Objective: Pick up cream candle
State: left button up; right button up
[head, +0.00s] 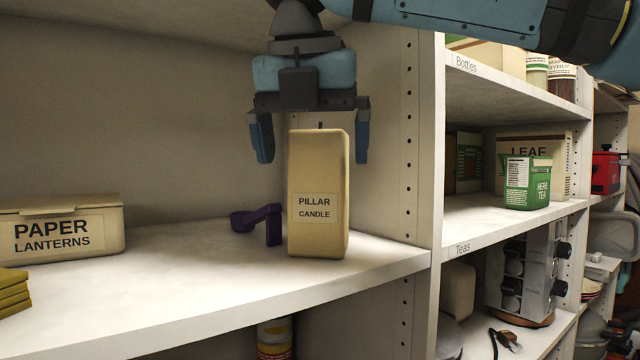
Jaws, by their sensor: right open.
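The cream candle (318,180) is a tall square block with a "Pillar Candle" label and a dark wick on top. It stands upright on the white shelf in the head view, close to the upright panel at its right. My right gripper (312,140) hangs above it, pointing down. Its fingers are apart, one at each side of the candle's top, with visible gaps between the fingers and the candle. From this view I cannot tell whether the fingers are level with it in depth. My left gripper is not in view.
A purple object (259,222) lies just left of the candle. A "Paper Lanterns" box (62,230) and a yellow stack (12,290) are farther left. The upright panel (437,150) rises on the right. The shelf between box and purple object is clear.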

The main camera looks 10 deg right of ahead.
jog(key=shift+w+d+r+p, duration=0.2)
jog(key=shift+w+p, duration=0.15)
jog(key=shift+w, duration=0.15)
jog(key=w, duration=0.1)
jog(key=w+d+p, duration=0.1)
jog(key=shift+w, duration=0.3)
jog(key=shift+w+d+f+p, duration=0.3)
jog(key=shift+w+f+p, duration=0.15)
jog(key=shift+f, duration=0.3)
jog(key=shift+s+a, duration=0.1)
jog(key=shift+s, duration=0.05)
jog(key=c, duration=1.4)
jog(key=shift+r, duration=0.1)
